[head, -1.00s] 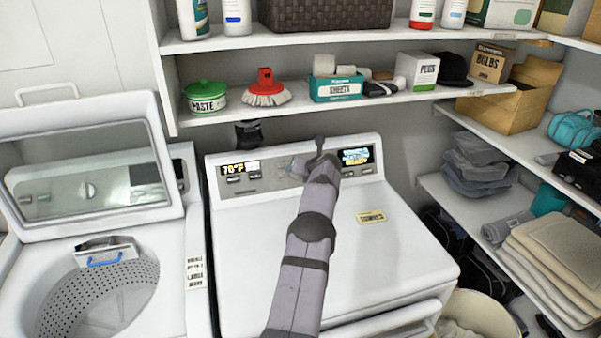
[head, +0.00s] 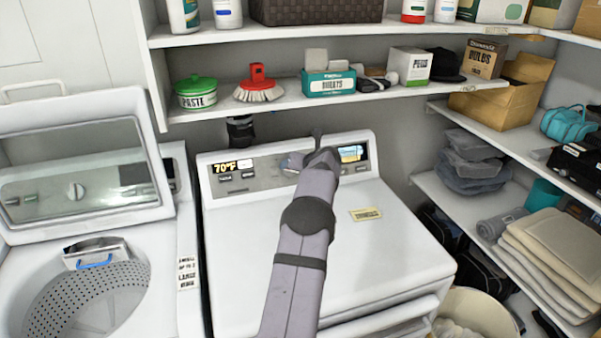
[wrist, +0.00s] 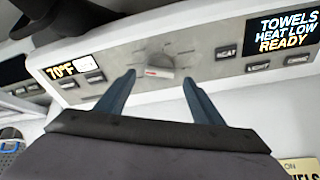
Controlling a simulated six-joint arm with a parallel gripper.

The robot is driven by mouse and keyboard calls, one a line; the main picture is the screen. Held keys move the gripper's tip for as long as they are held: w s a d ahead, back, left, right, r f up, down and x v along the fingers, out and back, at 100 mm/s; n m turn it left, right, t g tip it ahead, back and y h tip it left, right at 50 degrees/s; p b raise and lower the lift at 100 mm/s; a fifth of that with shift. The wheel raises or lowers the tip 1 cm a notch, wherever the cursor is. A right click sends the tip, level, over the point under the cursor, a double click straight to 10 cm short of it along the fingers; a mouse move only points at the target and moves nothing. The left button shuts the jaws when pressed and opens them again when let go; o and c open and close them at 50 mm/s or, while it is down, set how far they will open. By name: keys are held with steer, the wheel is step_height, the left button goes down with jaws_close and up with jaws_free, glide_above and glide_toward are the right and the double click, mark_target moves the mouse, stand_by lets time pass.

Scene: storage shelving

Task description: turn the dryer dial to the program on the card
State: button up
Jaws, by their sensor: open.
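The dryer dial (wrist: 155,68) is a light grey knob with a reddish mark on its front, on the dryer's control panel (wrist: 200,50). In the wrist view it lies ahead of my gripper (wrist: 158,82), between the lines of the two open fingers, which appear apart from it. In the head view my arm and gripper (head: 308,158) reach the panel and largely hide the dial. The panel's right display (wrist: 288,32) reads TOWELS, HEAT LOW, READY. The card (head: 366,214) is a small yellow label on the dryer top; its print is too small to read clearly in the head view.
Buttons including HEAT (wrist: 228,51) flank the dial, and a 70°F display (wrist: 61,71) is at left. An open washer (head: 75,230) stands left of the dryer (head: 400,250). A shelf (head: 330,98) with boxes and a brush hangs above the panel.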

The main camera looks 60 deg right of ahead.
steer(key=shift+b+v, duration=0.7)
steer(key=shift+v, duration=1.1)
